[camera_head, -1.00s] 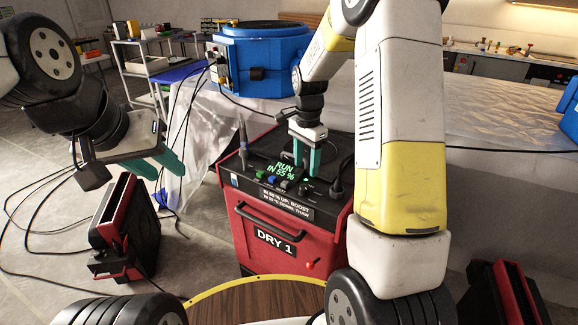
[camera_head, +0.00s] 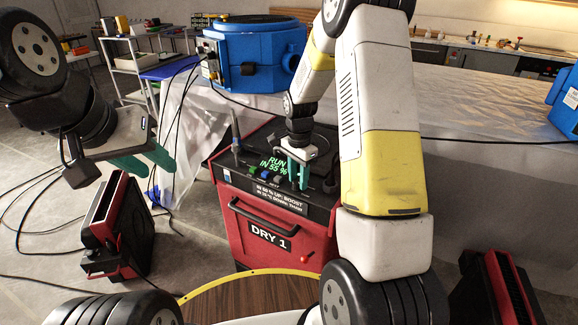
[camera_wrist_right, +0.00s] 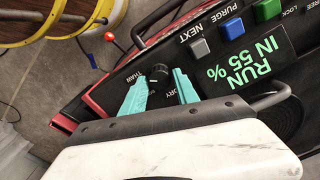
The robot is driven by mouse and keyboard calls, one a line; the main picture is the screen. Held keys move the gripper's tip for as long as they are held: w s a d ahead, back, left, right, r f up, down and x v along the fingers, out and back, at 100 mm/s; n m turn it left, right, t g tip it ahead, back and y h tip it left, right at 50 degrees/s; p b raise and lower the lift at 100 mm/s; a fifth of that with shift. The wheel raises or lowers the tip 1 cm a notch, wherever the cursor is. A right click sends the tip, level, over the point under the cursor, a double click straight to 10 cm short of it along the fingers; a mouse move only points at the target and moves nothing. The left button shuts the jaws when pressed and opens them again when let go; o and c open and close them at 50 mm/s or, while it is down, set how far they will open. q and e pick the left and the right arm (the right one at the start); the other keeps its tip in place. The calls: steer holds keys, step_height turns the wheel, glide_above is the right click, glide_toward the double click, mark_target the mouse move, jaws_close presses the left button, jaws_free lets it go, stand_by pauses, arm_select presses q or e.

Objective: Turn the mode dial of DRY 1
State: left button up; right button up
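The red dryer labelled DRY 1 (camera_head: 262,212) stands in the middle of the head view. Its black top panel has a green display (camera_head: 274,165) reading RUN IN 55 %. The mode dial is a small black knob (camera_wrist_right: 159,72) with lettering on both sides, seen in the right wrist view. My right gripper (camera_head: 297,172) is over the panel's front right. In the wrist view its teal fingers (camera_wrist_right: 161,79) are apart, one on each side of the dial; contact cannot be told. My left gripper (camera_head: 150,160) is open and empty, left of the dryer.
Grey, blue and green buttons (camera_wrist_right: 233,29) sit beside the dial. A black rod (camera_head: 235,130) stands at the panel's left. A blue round machine (camera_head: 258,58) is behind, on a plastic-covered table (camera_head: 470,110). Red-black units (camera_head: 125,225) flank the dryer, with cables on the floor.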

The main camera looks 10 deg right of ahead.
jaws_close()
steer(key=shift+n, duration=0.4)
steer(key=n, duration=0.4)
steer(key=shift+n, duration=0.3)
steer(key=n, duration=0.5)
steer(key=shift+w+n, duration=0.1)
steer(key=shift+n, duration=0.2)
steer(key=n, duration=0.6)
steer(key=shift+a, duration=0.1)
steer(key=n, duration=0.6)
steer(key=shift+n, duration=0.3)
